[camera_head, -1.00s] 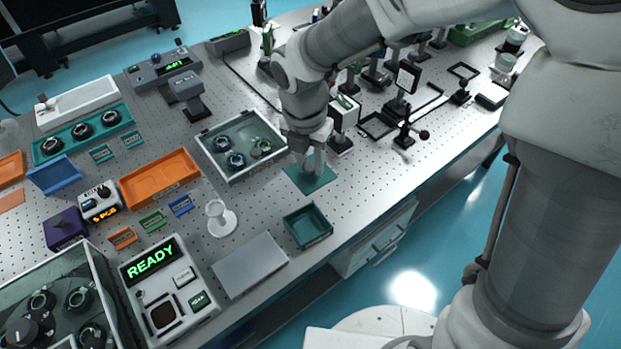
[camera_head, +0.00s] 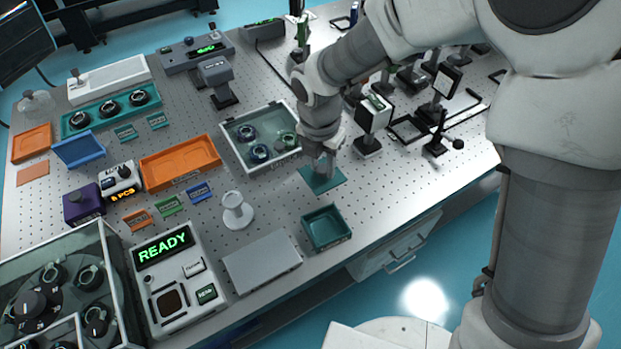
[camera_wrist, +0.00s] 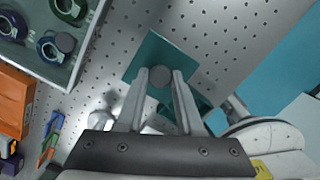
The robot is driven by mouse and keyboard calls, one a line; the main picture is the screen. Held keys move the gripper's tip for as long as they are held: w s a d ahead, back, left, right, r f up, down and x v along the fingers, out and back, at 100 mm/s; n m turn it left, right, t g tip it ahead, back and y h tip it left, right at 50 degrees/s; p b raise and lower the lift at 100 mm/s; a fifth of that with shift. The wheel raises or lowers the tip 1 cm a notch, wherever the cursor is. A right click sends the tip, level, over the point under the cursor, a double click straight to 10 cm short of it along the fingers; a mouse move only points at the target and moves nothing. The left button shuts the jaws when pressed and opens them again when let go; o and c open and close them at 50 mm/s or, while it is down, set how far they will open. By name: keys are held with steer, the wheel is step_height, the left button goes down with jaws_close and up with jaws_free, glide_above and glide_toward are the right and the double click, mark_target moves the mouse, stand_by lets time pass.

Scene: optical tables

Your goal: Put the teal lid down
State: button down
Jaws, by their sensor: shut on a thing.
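The teal lid (camera_head: 318,187) is a flat square plate with a round grey knob (camera_wrist: 160,76). In the wrist view the lid (camera_wrist: 152,50) lies beyond my fingertips, and the knob is between them. My gripper (camera_head: 325,170) points down and is shut on the knob. The lid looks level and is at or close to the table surface; I cannot tell whether it touches. The open teal box (camera_head: 326,228) stands just in front of the lid, nearer the table's front edge. In the wrist view the box is mostly hidden behind my fingers.
A clear-walled tray (camera_head: 247,165) with several ringed parts is close on the lid's left. A white pedestal (camera_head: 234,212) and a grey plate (camera_head: 262,263) stand left of the teal box. Optics mounts (camera_head: 369,147) crowd the right. Bare perforated table shows around the lid.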

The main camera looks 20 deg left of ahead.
mark_target(309, 173)
steer(key=a+f, duration=0.1)
steer(key=a, duration=0.1)
steer(key=shift+a+f, duration=0.35)
steer(key=shift+f, duration=0.05)
steer(key=shift+f+b, duration=0.35)
steer(key=shift+f, duration=1.55)
steer(key=shift+f, duration=0.15)
steer(key=c, duration=0.5)
jaws_free()
steer(key=shift+c, duration=0.2)
steer(key=r, duration=0.4)
steer(key=s+r+p, duration=0.1)
steer(key=r, duration=0.7)
steer(key=shift+s+a+r+p, duration=0.1)
steer(key=shift+s+p, duration=0.15)
steer(key=shift+p, duration=0.15)
